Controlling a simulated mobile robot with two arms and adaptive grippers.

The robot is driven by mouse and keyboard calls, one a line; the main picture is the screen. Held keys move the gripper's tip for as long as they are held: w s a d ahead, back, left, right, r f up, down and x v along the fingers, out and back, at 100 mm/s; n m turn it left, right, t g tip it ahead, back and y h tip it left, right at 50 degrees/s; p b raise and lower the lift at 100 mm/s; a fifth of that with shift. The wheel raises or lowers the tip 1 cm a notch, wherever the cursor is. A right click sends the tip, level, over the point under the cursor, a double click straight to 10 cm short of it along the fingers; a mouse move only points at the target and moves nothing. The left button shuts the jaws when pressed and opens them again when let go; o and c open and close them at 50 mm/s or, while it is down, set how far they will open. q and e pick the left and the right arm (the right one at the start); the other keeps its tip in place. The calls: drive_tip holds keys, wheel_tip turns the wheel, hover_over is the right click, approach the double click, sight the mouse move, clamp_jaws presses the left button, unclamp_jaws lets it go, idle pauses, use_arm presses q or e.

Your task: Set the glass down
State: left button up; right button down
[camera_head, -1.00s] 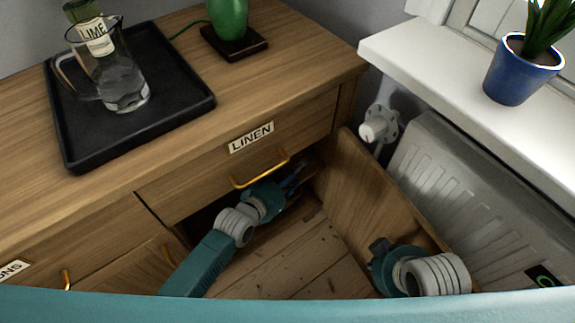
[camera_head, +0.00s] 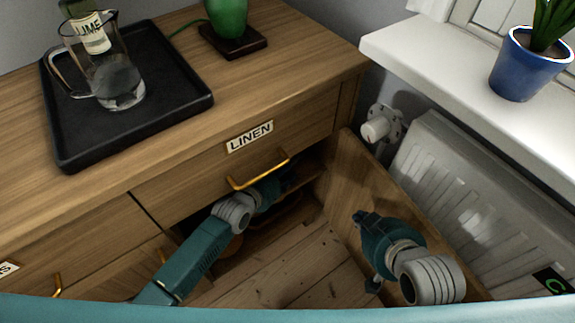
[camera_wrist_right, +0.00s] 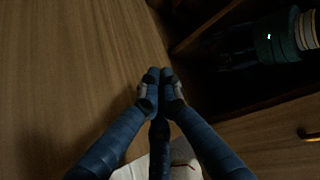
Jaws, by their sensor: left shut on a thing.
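My left gripper (camera_head: 285,182) reaches into the dark cupboard space below the LINEN drawer. It is shut on the glass, but its fingertips and the glass are lost in shadow and behind the drawer front. The left gripper's teal body also shows dimly in the right wrist view (camera_wrist_right: 275,40). My right gripper (camera_head: 360,216) is by the inner face of the open wooden door (camera_head: 345,185). In the right wrist view its fingertips (camera_wrist_right: 159,76) are together, with nothing visible between them.
The cupboard's LINEN drawer (camera_head: 303,125) with its brass handle (camera_head: 258,171) is shut above my left arm. A black tray (camera_head: 185,105) on top holds a glass jug (camera_head: 115,80) and a labelled bottle. A radiator (camera_head: 455,185) stands beyond the door. A potted plant (camera_head: 527,65) is on the sill.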

use_arm(q)
drive_tip(key=o, duration=1.5)
drive_tip(key=shift+f, duration=0.1)
use_arm(e)
drive_tip(key=shift+w+a+r, duration=0.1)
drive_tip(key=shift+w+r, duration=0.2)
